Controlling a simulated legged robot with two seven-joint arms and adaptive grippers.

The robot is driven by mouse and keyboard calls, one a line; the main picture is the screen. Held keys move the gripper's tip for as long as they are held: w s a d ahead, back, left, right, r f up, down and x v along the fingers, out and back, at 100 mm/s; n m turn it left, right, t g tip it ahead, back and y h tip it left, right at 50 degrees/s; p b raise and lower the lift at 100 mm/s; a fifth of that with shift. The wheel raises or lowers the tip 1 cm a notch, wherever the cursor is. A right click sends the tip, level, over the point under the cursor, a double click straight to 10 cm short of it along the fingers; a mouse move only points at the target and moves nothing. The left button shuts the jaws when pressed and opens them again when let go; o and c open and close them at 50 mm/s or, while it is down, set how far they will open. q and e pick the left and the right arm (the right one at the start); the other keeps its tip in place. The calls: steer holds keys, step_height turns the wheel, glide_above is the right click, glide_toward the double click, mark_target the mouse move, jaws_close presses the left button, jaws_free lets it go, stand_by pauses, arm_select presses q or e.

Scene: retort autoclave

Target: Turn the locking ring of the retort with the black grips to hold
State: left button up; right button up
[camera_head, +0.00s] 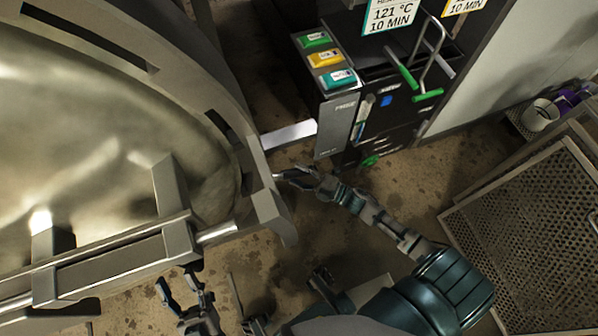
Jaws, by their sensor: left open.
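The retort's domed metal door (85,130) fills the left of the head view. The grey locking ring (185,75) curves around it, with long dark slots (90,38) in its face. I cannot make out clear black grips on the ring. My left gripper (178,284) is at the bottom, fingers spread and empty, just below the door's crossbar. My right gripper (282,177) is just right of the ring's edge, pointing left towards it. Its fingers are small and seen from above, so I cannot tell whether they are open or touching the ring.
A grey crossbar with brackets (110,262) runs across the lower door, ending in a thick block (268,207). A control cabinet (340,125) with coloured buttons and green-tipped handles stands behind my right gripper. A perforated metal basket (530,230) is at right. Stained floor lies between.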

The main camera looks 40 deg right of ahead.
steer(key=shift+s+d+f, duration=0.1)
steer(key=shift+s, duration=0.05)
stand_by(0.3)
steer(key=v, duration=1.1)
steer(key=shift+s+d, duration=0.3)
steer(key=shift+s, duration=0.1)
